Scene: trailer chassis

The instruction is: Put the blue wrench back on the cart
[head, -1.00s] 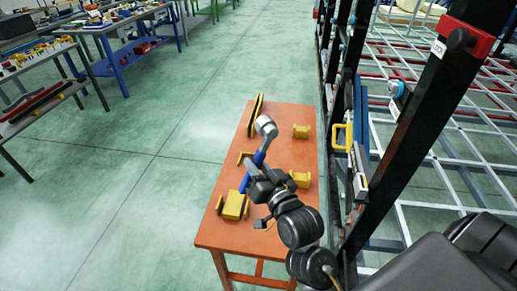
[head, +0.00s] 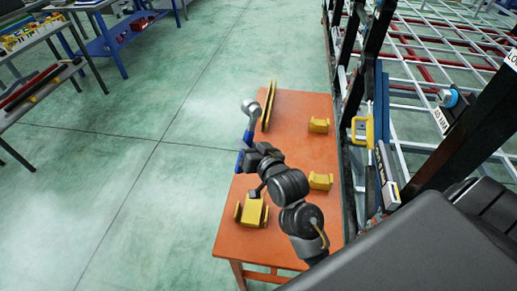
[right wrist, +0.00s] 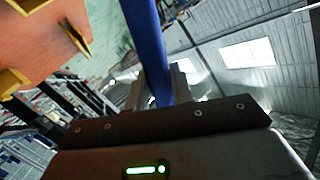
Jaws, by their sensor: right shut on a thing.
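The blue wrench (head: 247,137) has a blue handle and a grey ring-like head. In the head view it stands steeply at the left edge of the orange cart (head: 292,160), its head just outside that edge. My right gripper (head: 246,158) is shut on the handle, and its dark wrist covers part of the wrench. In the right wrist view the blue handle (right wrist: 149,45) runs up from between the fingers (right wrist: 163,85), and the orange cart top (right wrist: 70,35) shows at upper left. My left gripper is not in view.
Yellow blocks (head: 319,125) (head: 320,181) and a yellow holder (head: 253,210) sit on the cart, with a long yellow-edged piece (head: 269,106) at its far left. A dark rack frame (head: 352,90) stands close on the right. Green floor is open at left.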

